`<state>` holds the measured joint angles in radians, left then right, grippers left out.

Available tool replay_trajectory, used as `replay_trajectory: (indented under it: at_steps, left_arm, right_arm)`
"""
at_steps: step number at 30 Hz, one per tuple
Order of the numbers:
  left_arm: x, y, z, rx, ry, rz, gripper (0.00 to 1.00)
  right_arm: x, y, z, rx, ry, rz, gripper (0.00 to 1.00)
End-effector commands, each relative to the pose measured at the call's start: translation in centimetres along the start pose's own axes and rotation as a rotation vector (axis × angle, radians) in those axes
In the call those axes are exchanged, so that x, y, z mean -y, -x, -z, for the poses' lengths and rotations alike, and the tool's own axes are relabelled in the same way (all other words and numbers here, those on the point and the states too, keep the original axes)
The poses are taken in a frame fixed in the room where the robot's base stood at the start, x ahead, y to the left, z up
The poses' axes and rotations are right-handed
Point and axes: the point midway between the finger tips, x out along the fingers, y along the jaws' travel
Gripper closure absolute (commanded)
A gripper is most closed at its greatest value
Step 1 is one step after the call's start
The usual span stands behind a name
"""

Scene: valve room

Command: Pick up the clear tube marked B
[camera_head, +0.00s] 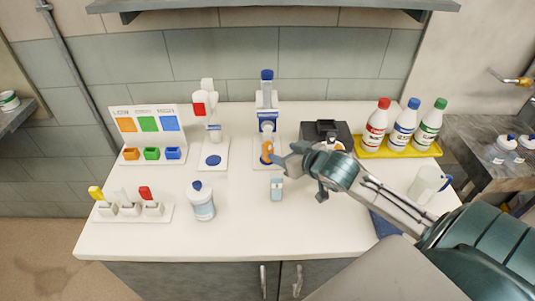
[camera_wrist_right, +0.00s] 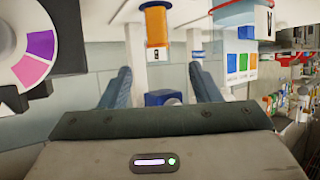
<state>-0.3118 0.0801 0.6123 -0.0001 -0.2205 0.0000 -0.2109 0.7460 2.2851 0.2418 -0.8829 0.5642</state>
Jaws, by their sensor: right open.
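My right gripper (camera_head: 284,157) reaches in from the right, low over the middle of the white table, close to an orange part (camera_head: 266,151) on a small stand. In the right wrist view its two blue-grey fingers (camera_wrist_right: 162,88) stand apart with nothing clearly held; a blue object (camera_wrist_right: 164,98) shows beyond them. A small pale container with a grey-blue body (camera_head: 277,189) stands on the table just in front of the gripper. No letter B can be read, so I cannot tell which thing is the clear tube. My left gripper is out of view.
Red, blue and green capped bottles stand in a yellow tray (camera_head: 371,153) at the back right. A blue-capped white bottle (camera_head: 202,201) stands left of centre. Coloured bins (camera_head: 148,154) and a holder (camera_head: 118,213) are at left. The front middle of the table (camera_head: 255,235) is clear.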

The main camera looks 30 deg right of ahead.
Motion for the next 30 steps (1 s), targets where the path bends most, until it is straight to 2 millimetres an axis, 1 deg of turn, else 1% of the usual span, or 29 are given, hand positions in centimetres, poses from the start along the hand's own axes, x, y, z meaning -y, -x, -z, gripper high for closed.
replay_trajectory:
  at_steps: [2,6,9,11,14,17,21,24,27,30]
  left_arm:
    - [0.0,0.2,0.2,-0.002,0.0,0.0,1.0]
    - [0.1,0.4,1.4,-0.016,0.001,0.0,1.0]
    - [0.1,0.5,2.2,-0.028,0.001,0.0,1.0]
    - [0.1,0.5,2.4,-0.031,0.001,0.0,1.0]
    - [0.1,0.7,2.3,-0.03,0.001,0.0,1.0]
    - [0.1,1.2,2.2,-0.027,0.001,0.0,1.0]
    - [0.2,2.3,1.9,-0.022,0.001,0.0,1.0]
    - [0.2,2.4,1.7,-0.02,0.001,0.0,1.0]
    - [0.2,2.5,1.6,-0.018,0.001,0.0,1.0]
    - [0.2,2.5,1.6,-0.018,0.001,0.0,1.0]
  right_arm:
    - [0.0,-1.0,0.2,-0.002,-0.007,0.0,0.43]
    - [0.1,-2.8,0.2,-0.001,-0.007,0.001,0.43]
    - [0.1,-3.8,0.2,-0.001,-0.003,0.001,0.43]
    - [0.1,-4.1,0.2,-0.001,-0.002,0.001,0.43]
    - [0.1,-4.5,0.2,0.0,-0.001,0.002,0.43]
    - [0.0,-5.4,0.5,0.0,-0.003,0.002,0.43]
    - [-0.2,-7.5,0.7,0.001,-0.006,0.002,0.43]
    - [-0.2,-8.8,0.5,0.0,-0.003,0.002,0.43]
    - [-0.2,-9.5,0.4,0.0,-0.001,0.002,0.43]
    - [-0.2,-9.6,0.3,0.0,0.001,0.002,0.43]
